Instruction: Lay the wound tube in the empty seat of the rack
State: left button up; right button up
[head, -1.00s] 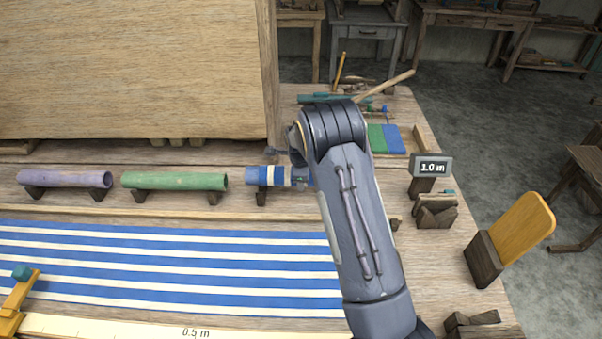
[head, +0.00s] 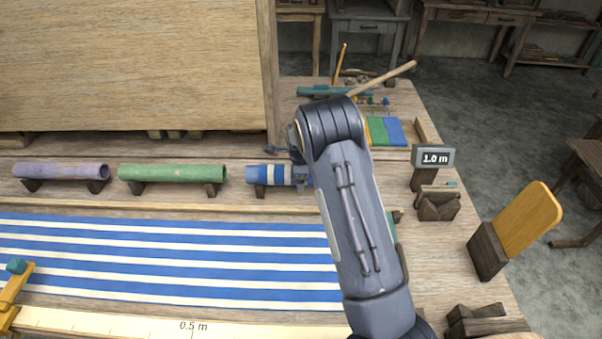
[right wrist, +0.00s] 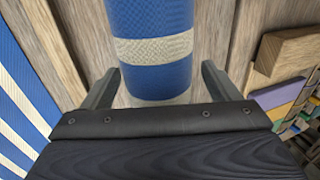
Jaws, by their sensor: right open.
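The wound tube (head: 268,175), with blue and cream bands, lies level at the right end of the row of tubes. It is in line with the lavender tube (head: 62,172) and the green tube (head: 172,173); its support is mostly hidden under it. My right gripper (head: 302,176) is at the tube's right end, partly hidden by my own arm. In the right wrist view the tube (right wrist: 150,45) runs between the spread fingers of my right gripper (right wrist: 160,85), with a gap on both sides. My left gripper is not in view.
Blue-and-white striped cloth (head: 160,262) lies in front of the row, with a ruler (head: 250,330) along its near side. A tall wooden panel (head: 130,65) stands behind. A 1.0 m sign (head: 433,157) and a yellow board (head: 527,218) stand at the right.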

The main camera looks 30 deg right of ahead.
jog(key=p+v, duration=0.4)
jog(key=v, duration=0.3)
jog(key=shift+r, duration=0.1)
jog(key=shift+s+r, duration=0.1)
jog(key=shift+r, duration=0.2)
